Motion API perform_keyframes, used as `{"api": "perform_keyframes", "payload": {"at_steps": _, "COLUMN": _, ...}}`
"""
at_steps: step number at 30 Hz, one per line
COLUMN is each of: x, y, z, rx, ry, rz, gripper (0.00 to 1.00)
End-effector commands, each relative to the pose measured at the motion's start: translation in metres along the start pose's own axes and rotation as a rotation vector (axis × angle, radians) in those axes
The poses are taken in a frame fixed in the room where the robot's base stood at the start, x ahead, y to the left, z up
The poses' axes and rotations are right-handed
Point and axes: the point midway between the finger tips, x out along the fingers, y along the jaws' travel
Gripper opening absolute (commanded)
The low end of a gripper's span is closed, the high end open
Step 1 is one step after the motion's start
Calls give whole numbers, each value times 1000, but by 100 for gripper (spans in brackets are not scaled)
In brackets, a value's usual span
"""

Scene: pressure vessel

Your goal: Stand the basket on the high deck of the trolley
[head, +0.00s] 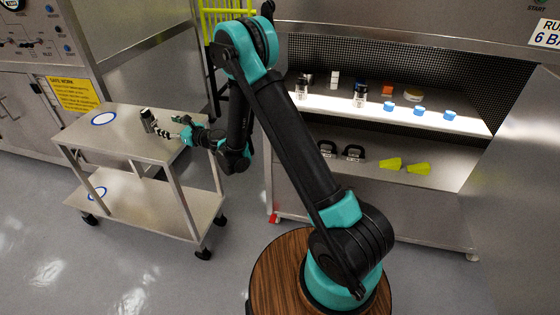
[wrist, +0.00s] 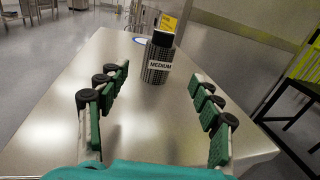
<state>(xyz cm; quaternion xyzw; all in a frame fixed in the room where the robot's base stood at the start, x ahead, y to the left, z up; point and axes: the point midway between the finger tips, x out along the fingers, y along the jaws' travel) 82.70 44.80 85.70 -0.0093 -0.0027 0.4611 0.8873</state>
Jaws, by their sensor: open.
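The basket (head: 147,118) is a small dark mesh cylinder, marked MEDIUM in the wrist view (wrist: 158,64). It stands upright on the high deck (head: 112,143) of the steel trolley, right of the blue-and-white ring (head: 103,118) marked there. In the wrist view the ring (wrist: 140,41) is partly hidden behind it. My gripper (head: 163,131) is low over the deck's right part. Its fingers (wrist: 158,88) are spread wide and empty, with the basket beyond the fingertips and clear space around it.
The trolley's low deck (head: 140,208) carries another ring (head: 97,193). To the right, a lit shelf (head: 440,121) holds jars and blue blocks, with black-handled items and yellow-green pieces (head: 405,165) below it. A yellow rack (head: 225,15) stands behind my arm. The high deck is otherwise clear.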

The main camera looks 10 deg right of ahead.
Motion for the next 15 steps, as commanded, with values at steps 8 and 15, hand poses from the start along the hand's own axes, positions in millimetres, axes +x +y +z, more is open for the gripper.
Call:
{"api": "perform_keyframes", "payload": {"at_steps": 8, "x": -58, "y": -21, "z": 39, "rx": -425, "ry": 110, "rz": 43, "gripper": 65}}
{"api": "perform_keyframes", "payload": {"at_steps": 15, "x": -148, "y": -35, "z": 57, "rx": -938, "ry": 293, "rz": 160, "gripper": 65}}
